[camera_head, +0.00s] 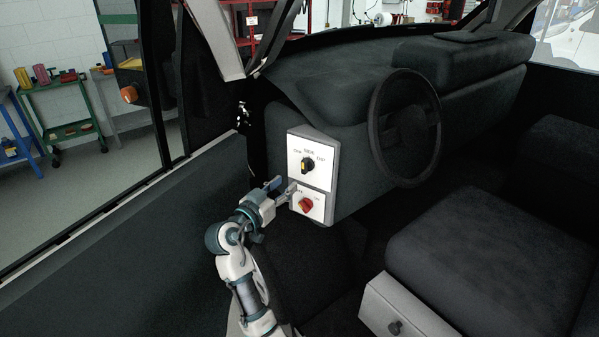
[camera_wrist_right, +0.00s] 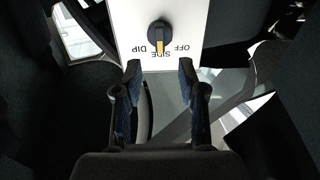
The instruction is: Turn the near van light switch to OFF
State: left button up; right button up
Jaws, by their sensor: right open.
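The light switch (camera_head: 307,166) is a black round knob with a yellow pointer on the upper part of a white panel (camera_head: 326,180). Labels OFF, SIDE and DIP surround it. In the right wrist view the knob (camera_wrist_right: 158,34) shows upside down, and its pointer is at SIDE; OFF is to the right there. My right gripper (camera_head: 283,188) is open and empty, below and left of the knob in the head view. In the wrist view its fingertips (camera_wrist_right: 160,70) are apart, with the knob beyond them, not between them. My left gripper is not in view.
A red knob (camera_head: 305,205) sits on the lower part of the panel, close to my right gripper. The steering wheel (camera_head: 404,128) is right of the panel. A seat (camera_head: 490,250) fills the lower right. The door side (camera_head: 120,250) is at the left.

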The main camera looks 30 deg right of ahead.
aim_at(303, 169)
jog(key=x, duration=0.8)
jog(key=shift+w+d, duration=0.2)
jog(key=shift+d, duration=0.05)
grip_shut()
